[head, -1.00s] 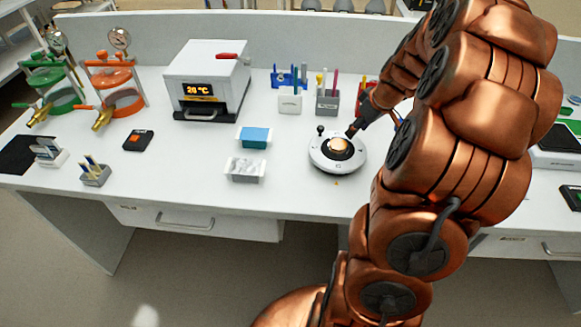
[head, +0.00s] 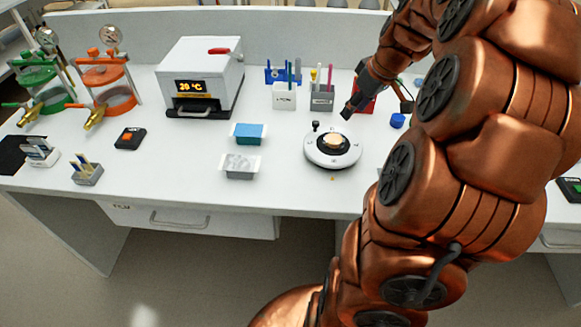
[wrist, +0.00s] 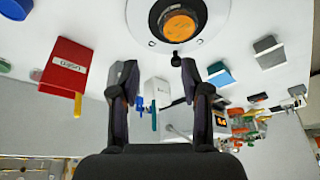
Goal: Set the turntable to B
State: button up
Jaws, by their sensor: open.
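The turntable (head: 333,147) is a round white disc with a dark ring and a copper-orange centre, on the bench right of the middle in the head view. A small black knob (head: 315,125) stands at its back left rim. In the wrist view the turntable (wrist: 213,40) fills the top, with its black knob (wrist: 175,58) between and beyond my fingertips. My gripper (head: 347,112) is above and behind the turntable, apart from it. In the wrist view my gripper (wrist: 157,72) is open and empty. Its letter marks are not readable.
A red box (wrist: 66,68) stands near the gripper. Pen holders (head: 322,98) and a white oven (head: 200,77) stand behind. A blue-topped tray (head: 249,133) and a grey tray (head: 239,166) lie left of the turntable. Bench surface between them is clear.

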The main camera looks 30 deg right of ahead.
jog(key=s+a+r+g+p, duration=0.1)
jog(key=s+a, duration=0.2)
jog(key=a, duration=0.5)
jog(key=s+a+r+g+p, duration=0.1)
jog(key=s+a, duration=0.3)
jog(key=a, duration=0.5)
jog(key=s+a+r+g+p, duration=0.1)
jog(key=s+a+g+p, duration=0.1)
jog(key=a, duration=0.6)
jog(key=shift+s+a+m+p, duration=0.3)
jog(key=shift+s+p, duration=0.4)
jog(key=shift+s, duration=0.2)
